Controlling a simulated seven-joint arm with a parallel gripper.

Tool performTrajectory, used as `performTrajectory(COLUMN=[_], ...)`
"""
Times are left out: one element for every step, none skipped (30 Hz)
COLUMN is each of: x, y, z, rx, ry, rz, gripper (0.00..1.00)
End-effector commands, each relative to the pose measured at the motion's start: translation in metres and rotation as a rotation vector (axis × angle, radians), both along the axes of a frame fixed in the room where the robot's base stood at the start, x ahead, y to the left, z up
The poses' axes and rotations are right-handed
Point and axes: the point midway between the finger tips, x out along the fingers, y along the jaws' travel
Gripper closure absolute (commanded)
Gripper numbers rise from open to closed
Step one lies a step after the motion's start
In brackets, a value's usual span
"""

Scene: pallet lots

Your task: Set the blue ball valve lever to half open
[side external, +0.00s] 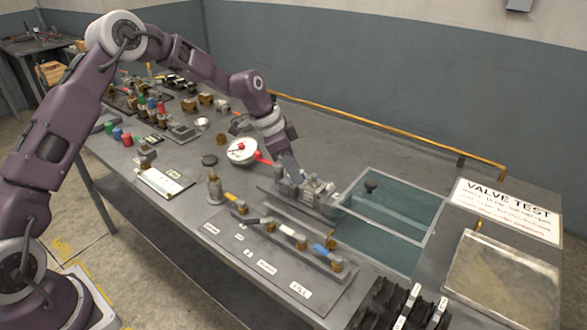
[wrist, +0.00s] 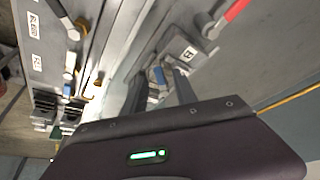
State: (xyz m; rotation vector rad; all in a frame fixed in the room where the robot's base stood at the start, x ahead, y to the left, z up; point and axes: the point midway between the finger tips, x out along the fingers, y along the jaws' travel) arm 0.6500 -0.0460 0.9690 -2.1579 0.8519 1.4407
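A blue lever (side external: 321,250) sits on the valve at the near right end of a rail of ball valves; its exact angle is hard to tell. In the wrist view a small blue part (wrist: 68,90) shows at the left, among the rail's valves. My gripper (side external: 294,177) is pointed down at a grey metal fixture (side external: 318,192), behind the rail and apart from the blue lever.
Yellow (side external: 288,230) and black levers share the rail, above a labelled plate (side external: 255,268). A red lever (side external: 264,159) stands left of my gripper. A glass-walled water tank (side external: 385,238) is at the right. Black racks (side external: 388,305) stand at the near right corner.

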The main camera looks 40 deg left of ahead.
Motion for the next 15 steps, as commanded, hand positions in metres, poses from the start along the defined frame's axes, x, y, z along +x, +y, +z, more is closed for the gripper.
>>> performTrajectory(x=[0.0,0.0,0.0,0.0,0.0,-0.001,-0.001,-0.002,-0.005,-0.007,-0.009,-0.011,-0.013,-0.014,-0.016], y=[0.0,0.0,0.0,0.0,0.0,0.001,0.002,0.004,0.006,0.008,0.01,0.012,0.013,0.014,0.016], z=[0.0,0.0,0.0,0.0,0.0,0.003,0.006,0.011,0.019,0.025,0.031,0.039,0.045,0.049,0.055], rx=[0.0,0.0,0.0,0.0,0.0,0.001,0.001,0.001,0.001,0.001,0.001,0.001,0.001,0.001,0.001], ry=[0.0,0.0,0.0,0.0,0.0,-0.001,-0.002,-0.003,-0.003,-0.003,-0.004,-0.003,-0.004,-0.002,-0.003], rz=[0.0,0.0,0.0,0.0,0.0,0.0,0.001,0.001,0.001,0.001,0.002,0.001,0.002,0.001,0.001], gripper=[0.66,0.66,0.66,0.66,0.66,0.66,0.66,0.66,0.66,0.66,0.66,0.66,0.66,0.66,0.66])
